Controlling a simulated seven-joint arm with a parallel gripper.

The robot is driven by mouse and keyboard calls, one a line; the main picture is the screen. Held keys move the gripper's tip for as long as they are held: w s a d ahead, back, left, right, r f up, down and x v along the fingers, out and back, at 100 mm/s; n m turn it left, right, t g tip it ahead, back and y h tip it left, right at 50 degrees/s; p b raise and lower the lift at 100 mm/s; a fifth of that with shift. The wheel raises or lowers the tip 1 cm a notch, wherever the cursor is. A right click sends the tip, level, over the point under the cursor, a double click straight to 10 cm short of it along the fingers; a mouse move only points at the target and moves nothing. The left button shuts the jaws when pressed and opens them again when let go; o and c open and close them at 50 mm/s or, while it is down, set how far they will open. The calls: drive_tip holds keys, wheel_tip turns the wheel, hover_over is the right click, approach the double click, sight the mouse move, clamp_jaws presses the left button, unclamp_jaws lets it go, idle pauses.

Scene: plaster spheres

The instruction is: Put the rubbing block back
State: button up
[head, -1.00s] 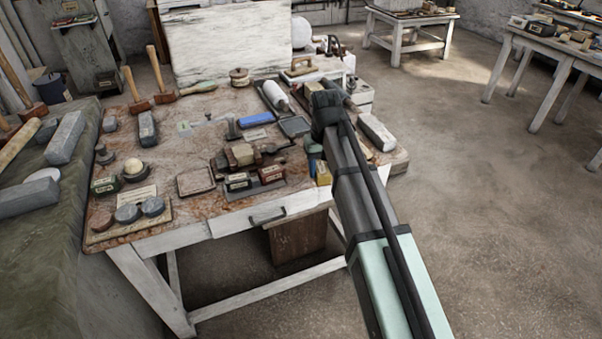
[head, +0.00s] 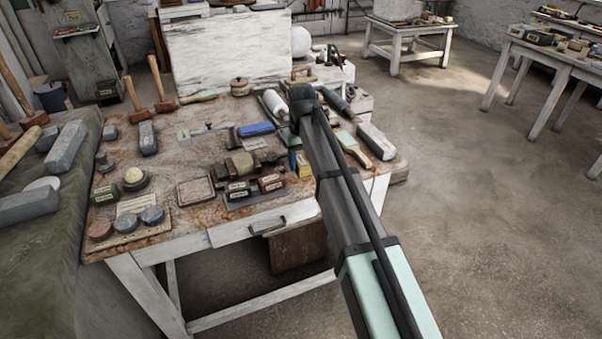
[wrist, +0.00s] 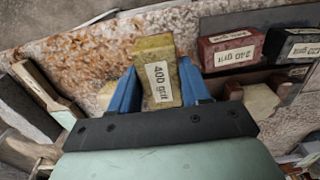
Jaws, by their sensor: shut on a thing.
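My gripper (wrist: 156,85) is shut on a yellow rubbing block labelled 400 grit, its blue fingers on either side of the block. The yellow block (wrist: 154,62) also shows in the head view (head: 303,168), partly hidden by my arm. A red block labelled 240 grit (wrist: 232,49) lies to the right of it in the wrist view, with a dark labelled block (wrist: 295,46) beyond. In the head view, the red block (head: 270,183) and darker blocks sit on a dark tray (head: 256,201) left of my gripper. I cannot tell how high the yellow block is held.
Brown and tan pieces (head: 240,165) lie behind the tray. A blue block (head: 257,128) is farther back. A brush (head: 352,143) and a grey block (head: 376,141) lie right of my arm. A flat framed slab (head: 195,190) lies left of the tray.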

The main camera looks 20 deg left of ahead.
sight(301, 160)
drive_tip(key=shift+f, duration=2.35)
drive_tip(key=shift+f, duration=0.1)
drive_tip(key=o, duration=1.2)
wheel_tip(301, 160, up, 12)
drive_tip(key=shift+r, duration=0.1)
